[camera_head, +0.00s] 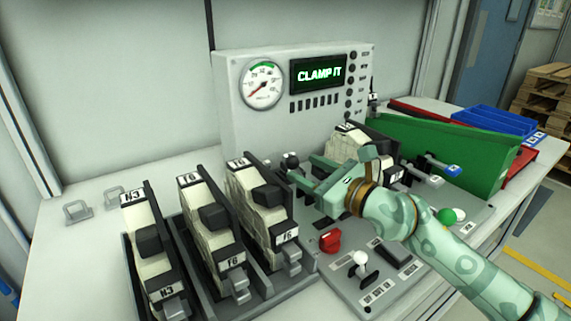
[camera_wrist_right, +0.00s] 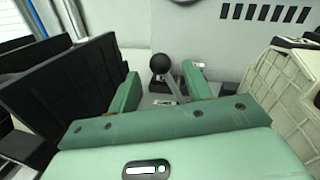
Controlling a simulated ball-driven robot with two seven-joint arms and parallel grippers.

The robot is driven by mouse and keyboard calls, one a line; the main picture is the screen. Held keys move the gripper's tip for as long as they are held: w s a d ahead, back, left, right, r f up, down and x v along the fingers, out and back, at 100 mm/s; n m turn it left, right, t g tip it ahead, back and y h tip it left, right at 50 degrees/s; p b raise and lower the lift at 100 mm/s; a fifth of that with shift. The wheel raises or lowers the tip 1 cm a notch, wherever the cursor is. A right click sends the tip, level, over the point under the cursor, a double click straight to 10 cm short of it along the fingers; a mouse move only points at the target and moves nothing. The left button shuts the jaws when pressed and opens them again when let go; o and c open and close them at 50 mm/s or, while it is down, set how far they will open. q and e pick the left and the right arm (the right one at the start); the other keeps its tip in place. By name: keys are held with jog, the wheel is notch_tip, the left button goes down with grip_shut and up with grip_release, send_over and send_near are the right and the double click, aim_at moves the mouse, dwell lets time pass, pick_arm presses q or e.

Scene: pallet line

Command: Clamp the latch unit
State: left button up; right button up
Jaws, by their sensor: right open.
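A pale unit with black parts (camera_head: 352,135) sits on the grey machine, partly hidden behind my right gripper; it seems to be the latch unit. It also shows at the right edge of the right wrist view (camera_wrist_right: 283,85). A lever with a black ball knob (camera_head: 291,160) stands left of this unit. In the right wrist view the knob (camera_wrist_right: 161,63) shows between and beyond the fingertips. My right gripper (camera_head: 302,169) is open and empty, pointing at the lever; I cannot tell if it touches it. My left gripper is out of view.
Three labelled units stand in a dark rack (camera_head: 311,276) at left. A red knob (camera_head: 330,240), a white-knobbed lever (camera_head: 361,260) and a green bin (camera_head: 440,150) are near my right arm.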

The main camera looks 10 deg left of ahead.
aim_at(288, 162)
jog(key=b+x, duration=0.1)
jog(key=x, duration=0.1)
jog(key=b+x, duration=0.1)
jog(key=x, duration=0.1)
jog(key=b+x, duration=0.1)
jog(key=x, duration=0.1)
jog(key=shift+w+a+f, duration=0.1)
jog(key=shift+w+f, duration=0.1)
jog(key=shift+f, duration=0.1)
jog(key=shift+w+a+r, duration=0.15)
jog(key=shift+a+r, duration=0.05)
jog(key=shift+a, duration=0.15)
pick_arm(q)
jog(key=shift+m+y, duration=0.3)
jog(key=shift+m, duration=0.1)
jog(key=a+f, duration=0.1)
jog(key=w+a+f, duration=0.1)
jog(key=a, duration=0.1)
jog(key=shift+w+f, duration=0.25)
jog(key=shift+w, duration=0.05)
pick_arm(e)
jog(key=shift+r, duration=0.1)
grip_shut()
